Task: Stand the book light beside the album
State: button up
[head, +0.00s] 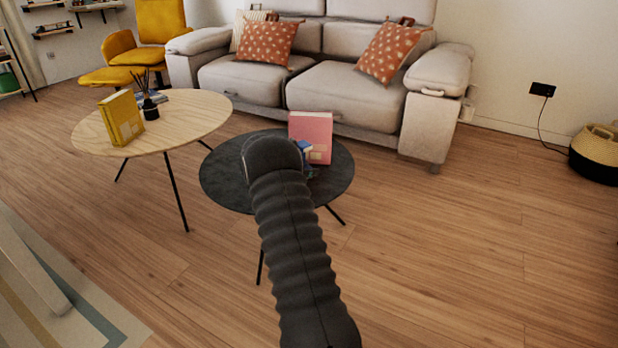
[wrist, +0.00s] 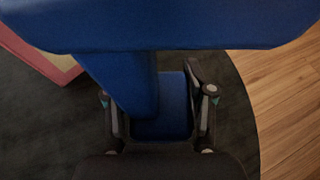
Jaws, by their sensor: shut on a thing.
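The blue book light (wrist: 160,25) fills the top of the wrist view, with its wide head nearest the camera and its stem and lower part below. My gripper (wrist: 158,98) is shut on the book light, one finger on each side. In the head view the book light (head: 304,147) is mostly hidden behind my arm, over the dark round table (head: 225,183). A pink book (head: 311,136), which looks like the album, stands upright on that table just behind the light. Its corner (wrist: 35,48) shows at the left of the wrist view. Whether the light touches the table is unclear.
A pale wooden table (head: 190,115) at the left holds a yellow book (head: 121,117) and a dark reed diffuser (head: 149,105). A grey sofa (head: 335,95) stands behind. Bare dark tabletop shows left and right of my arm.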

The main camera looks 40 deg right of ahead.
jog(key=shift+f, duration=1.7)
jog(key=shift+f, duration=0.15)
jog(key=o, duration=1.3)
